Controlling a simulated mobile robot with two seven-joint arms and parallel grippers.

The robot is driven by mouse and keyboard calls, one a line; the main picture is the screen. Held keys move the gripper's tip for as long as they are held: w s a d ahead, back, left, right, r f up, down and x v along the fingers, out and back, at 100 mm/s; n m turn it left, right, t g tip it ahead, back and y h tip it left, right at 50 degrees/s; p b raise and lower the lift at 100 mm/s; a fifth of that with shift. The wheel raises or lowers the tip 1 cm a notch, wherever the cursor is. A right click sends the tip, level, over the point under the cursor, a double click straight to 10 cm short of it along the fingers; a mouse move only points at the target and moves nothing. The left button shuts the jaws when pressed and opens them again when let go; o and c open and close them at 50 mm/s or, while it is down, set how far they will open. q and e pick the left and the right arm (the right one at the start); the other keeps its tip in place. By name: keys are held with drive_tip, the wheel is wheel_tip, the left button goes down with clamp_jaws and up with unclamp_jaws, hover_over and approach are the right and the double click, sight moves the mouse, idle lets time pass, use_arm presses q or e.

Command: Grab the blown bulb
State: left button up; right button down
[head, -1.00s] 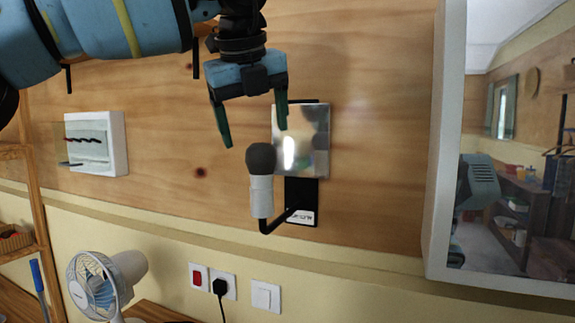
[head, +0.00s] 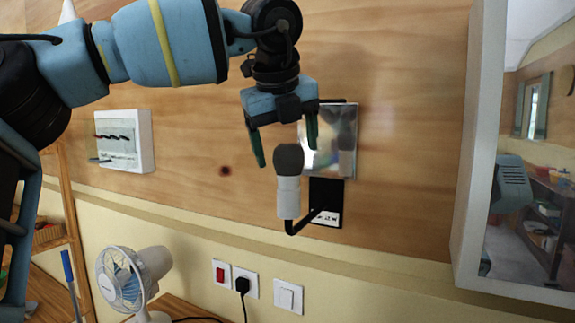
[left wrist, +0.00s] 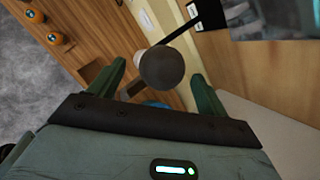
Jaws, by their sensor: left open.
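The blown bulb (head: 289,159) is dark grey and stands upright in a white socket (head: 288,197) on a black wall bracket (head: 325,196). My left gripper (head: 284,153) is open and points down, its fingers just above and to either side of the bulb in the head view. In the left wrist view the bulb (left wrist: 161,67) shows between the open fingertips (left wrist: 160,80). I cannot tell whether a finger touches it. My right gripper is not in view.
A shiny metal plate (head: 328,140) is on the plywood wall behind the bulb. A white-framed mirror (head: 473,200) is at the right. A fuse box (head: 140,140) hangs at the left. A fan (head: 125,280), a red switch and a plug are below.

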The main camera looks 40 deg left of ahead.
sight(288, 160)
use_arm(q)
drive_tip(key=x, duration=0.3)
drive_tip(key=shift+w+a+f, duration=0.15)
drive_tip(key=c, duration=1.1)
